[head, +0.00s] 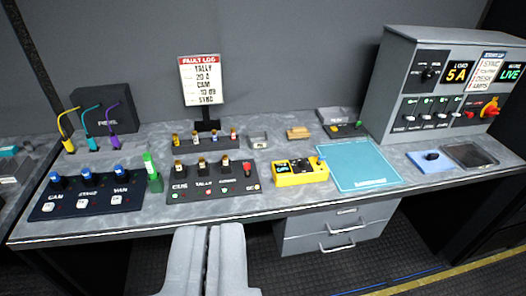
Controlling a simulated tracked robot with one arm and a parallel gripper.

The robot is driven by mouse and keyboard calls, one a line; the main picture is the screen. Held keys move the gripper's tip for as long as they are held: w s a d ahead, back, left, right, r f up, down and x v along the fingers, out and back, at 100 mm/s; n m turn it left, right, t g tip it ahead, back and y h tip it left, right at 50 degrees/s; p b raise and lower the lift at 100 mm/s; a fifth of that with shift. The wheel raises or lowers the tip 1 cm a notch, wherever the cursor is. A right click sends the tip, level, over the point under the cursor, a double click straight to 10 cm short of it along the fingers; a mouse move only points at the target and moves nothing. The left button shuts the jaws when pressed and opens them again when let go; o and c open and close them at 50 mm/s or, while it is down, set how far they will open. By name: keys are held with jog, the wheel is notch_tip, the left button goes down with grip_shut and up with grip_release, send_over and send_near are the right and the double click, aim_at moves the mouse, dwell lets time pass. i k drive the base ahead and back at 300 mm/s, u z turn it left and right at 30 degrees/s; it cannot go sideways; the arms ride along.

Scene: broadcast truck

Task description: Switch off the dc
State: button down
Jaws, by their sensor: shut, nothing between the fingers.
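My gripper (208,230) shows at the bottom, left of centre, as two light grey fingers. They are shut, empty and in front of the desk's front edge. A grey power cabinet (400,55) stands at the right end of the desk. The labels under the toggles are too small to read, so I cannot tell which one is dc.
A black panel with blue knobs (90,201), a black panel with several switches (212,190), a yellow meter (300,172), a teal mat (359,165) and a blue pad (430,160) lie on the desk. A fault log sign (200,80) stands behind. Drawers (335,232) sit below.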

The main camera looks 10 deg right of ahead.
aim_at(247, 166)
jog(key=z, duration=0.4)
jog(key=i, duration=1.7)
jog(key=u, duration=0.55)
